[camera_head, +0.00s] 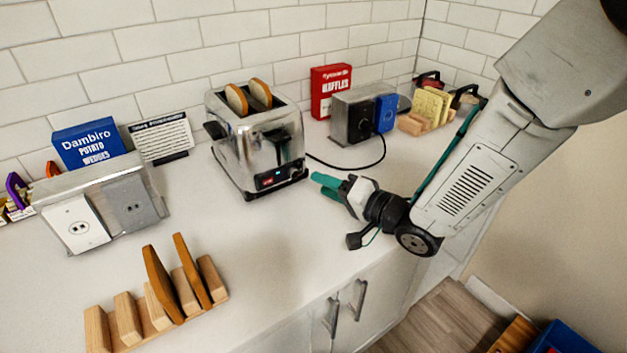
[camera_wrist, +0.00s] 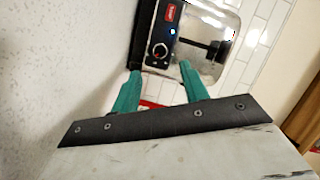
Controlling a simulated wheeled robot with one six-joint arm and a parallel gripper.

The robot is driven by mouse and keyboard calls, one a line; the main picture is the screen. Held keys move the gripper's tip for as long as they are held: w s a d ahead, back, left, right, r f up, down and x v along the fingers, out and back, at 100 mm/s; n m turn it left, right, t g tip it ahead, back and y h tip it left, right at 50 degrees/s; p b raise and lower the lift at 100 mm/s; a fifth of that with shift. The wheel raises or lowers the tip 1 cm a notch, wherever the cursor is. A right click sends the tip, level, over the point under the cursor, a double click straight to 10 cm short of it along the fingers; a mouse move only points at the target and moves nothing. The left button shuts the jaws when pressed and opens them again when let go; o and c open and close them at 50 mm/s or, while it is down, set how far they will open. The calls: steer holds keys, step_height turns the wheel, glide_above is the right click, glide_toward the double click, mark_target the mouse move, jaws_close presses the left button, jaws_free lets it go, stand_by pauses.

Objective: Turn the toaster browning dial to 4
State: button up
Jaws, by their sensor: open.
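The chrome toaster (camera_head: 236,150) stands on the white counter with two bread slices (camera_head: 249,96) in its top slots. Its black front panel (camera_head: 280,176) carries a red label, a small blue light and the browning dial (camera_head: 294,171). In the wrist view the dial (camera_wrist: 160,50) is a round knob with a pale ring, below the red label (camera_wrist: 170,12). The number it points to is too small to read. My gripper (camera_head: 318,184) has green fingers and is at the toaster's front right, apart from it. In the wrist view the fingers (camera_wrist: 158,84) are open and empty, with the dial beyond the gap.
A grey outlet box (camera_head: 362,115) with a black cord (camera_head: 350,166) stands right of the toaster. A red waffles box (camera_head: 330,90) is behind it. A wooden rack (camera_head: 155,305) is at front left, an outlet unit (camera_head: 105,205) at left. The counter before the toaster is clear.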

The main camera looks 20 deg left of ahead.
mark_target(297, 173)
steer(key=shift+s+d, duration=0.15)
steer(key=shift+d, duration=0.25)
steer(key=shift+r, duration=0.1)
steer(key=shift+a+r+n+g+h, duration=0.3)
steer(key=shift+r+n+g+h, duration=0.3)
steer(key=shift+n, duration=0.6)
steer(key=shift+w+r+n+g+h, duration=0.3)
steer(key=shift+r+n+h, duration=0.15)
steer(key=shift+n, duration=0.55)
steer(key=x, duration=0.7)
steer(key=shift+w+a+f, duration=0.1)
steer(key=shift+a, duration=0.1)
jaws_close()
steer(key=shift+a, duration=0.15)
